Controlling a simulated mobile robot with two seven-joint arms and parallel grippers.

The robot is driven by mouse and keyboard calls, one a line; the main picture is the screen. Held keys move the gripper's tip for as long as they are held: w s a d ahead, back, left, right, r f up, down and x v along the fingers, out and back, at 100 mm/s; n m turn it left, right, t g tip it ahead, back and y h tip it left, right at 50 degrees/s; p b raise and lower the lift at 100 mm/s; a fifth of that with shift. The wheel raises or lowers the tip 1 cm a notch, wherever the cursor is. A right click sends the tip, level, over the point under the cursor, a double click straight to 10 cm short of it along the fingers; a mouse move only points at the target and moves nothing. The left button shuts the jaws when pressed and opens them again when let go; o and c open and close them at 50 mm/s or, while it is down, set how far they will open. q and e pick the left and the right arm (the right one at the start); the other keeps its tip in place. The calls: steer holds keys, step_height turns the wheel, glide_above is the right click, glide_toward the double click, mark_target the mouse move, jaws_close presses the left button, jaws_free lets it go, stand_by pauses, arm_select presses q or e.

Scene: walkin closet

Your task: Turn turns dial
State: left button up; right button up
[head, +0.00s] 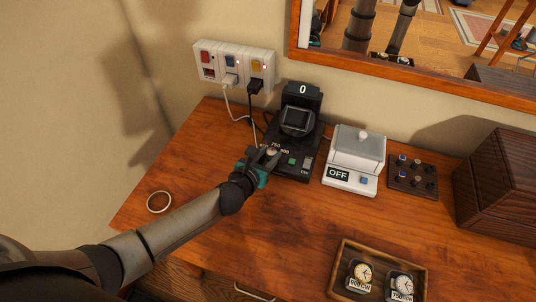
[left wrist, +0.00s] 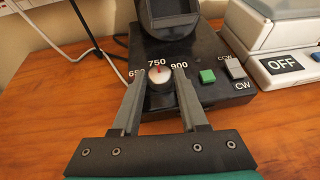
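The turns dial (left wrist: 160,73) is a small round silver knob with a red mark on the black watch winder (head: 298,130). In the left wrist view the mark points up at 750, between 650 and 900. The winder's display (head: 303,89) reads 0. My left gripper (head: 264,160) is at the winder's front left. In the left wrist view the open fingers of the left gripper (left wrist: 160,84) stand on either side of the dial, with a small gap at each side. My right gripper is not in view.
A green button (left wrist: 208,76) and a CCW/CW switch (left wrist: 236,68) sit right of the dial. A white box reading OFF (head: 353,160), a dark knob panel (head: 412,177) and a watch tray (head: 341,262) stand to the right. Cables run to a wall socket strip (head: 233,65).

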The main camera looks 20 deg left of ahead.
arm_select(q)
jaws_close()
steer(key=shift+a+m+h, duration=0.15)
steer(key=shift+m+h, duration=0.15)
steer(key=shift+h, duration=0.1)
steer(key=shift+a+m+h+p, duration=0.15)
steer(key=shift+m+h+p, duration=0.45)
steer(key=shift+h, duration=0.1)
steer(key=shift+w+a+m+g+h, duration=0.15)
steer(key=shift+m+g+h, duration=0.35)
steer(key=shift+m+h, duration=0.2)
steer(key=shift+w+a+f+m+g+h+b, duration=0.1)
steer(key=shift+m+g+h+b, duration=0.25)
steer(key=shift+m+h, duration=0.25)
steer(key=shift+w+a+f+m+g+h+b, duration=0.1)
steer(key=shift+m+g+h+b, duration=0.25)
steer(key=shift+m+h, duration=0.25)
steer(key=m+g+h+b, duration=0.1)
steer(key=m+h+b, duration=0.1)
steer(key=shift+a+g+b, duration=0.15)
steer(key=shift+g+b, duration=0.25)
steer(key=shift+w+r+m+g+h+b, duration=0.1)
steer(key=shift+m+g+h+b, duration=0.4)
steer(key=shift+m, duration=0.2)
